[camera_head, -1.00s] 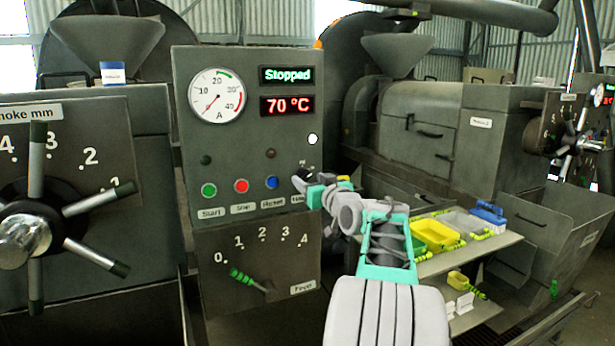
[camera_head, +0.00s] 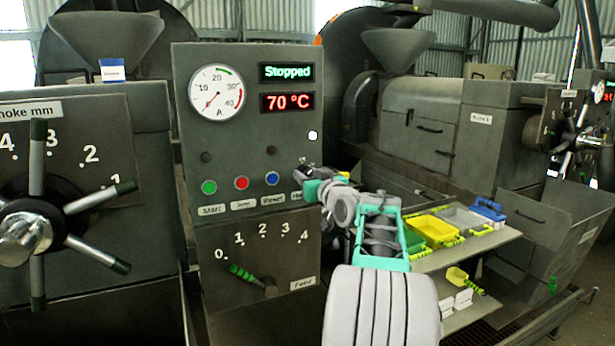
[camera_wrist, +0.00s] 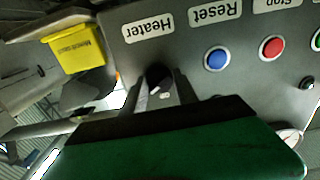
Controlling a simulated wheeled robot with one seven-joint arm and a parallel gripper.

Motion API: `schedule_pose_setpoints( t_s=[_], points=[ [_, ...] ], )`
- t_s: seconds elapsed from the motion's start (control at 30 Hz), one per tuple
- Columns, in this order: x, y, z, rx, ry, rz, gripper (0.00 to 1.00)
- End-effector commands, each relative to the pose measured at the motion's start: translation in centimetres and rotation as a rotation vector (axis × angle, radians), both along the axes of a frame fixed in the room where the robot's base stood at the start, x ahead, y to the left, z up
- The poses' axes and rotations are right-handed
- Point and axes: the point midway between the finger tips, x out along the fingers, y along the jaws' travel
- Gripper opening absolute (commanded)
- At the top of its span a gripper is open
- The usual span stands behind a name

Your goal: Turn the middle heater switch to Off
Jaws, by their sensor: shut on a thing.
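The middle machine's grey control panel (camera_head: 245,130) stands upright left of my arm. The heater switch is a dark round knob (camera_wrist: 158,74) beside the "Heater" label (camera_wrist: 148,26) in the wrist view. My gripper (camera_wrist: 158,88) is shut on this knob, one finger on each side. In the head view my gripper (camera_head: 306,181) is at the panel's lower right edge and covers most of the switch and part of its label. The knob's exact setting cannot be told. A white lamp (camera_head: 313,135) glows above it.
Green (camera_head: 209,187), red (camera_head: 241,183) and blue (camera_head: 272,179) buttons sit left of the switch. A feed lever (camera_head: 250,280) is below. Shelves with yellow bins (camera_head: 432,230) stand right of my arm. A spoked choke wheel (camera_head: 38,225) is at the left.

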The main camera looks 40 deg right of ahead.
Motion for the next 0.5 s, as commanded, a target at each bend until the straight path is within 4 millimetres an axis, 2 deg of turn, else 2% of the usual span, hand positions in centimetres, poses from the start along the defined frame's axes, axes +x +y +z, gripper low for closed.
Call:
schedule_pose_setpoints(
  t_s=[0.1,0.5],
  points=[
    [0.01,0.03,-0.03,0.000,0.001,0.001,0.00],
    [0.01,0.04,-0.43,-0.044,0.014,0.001,0.00]
  ],
)
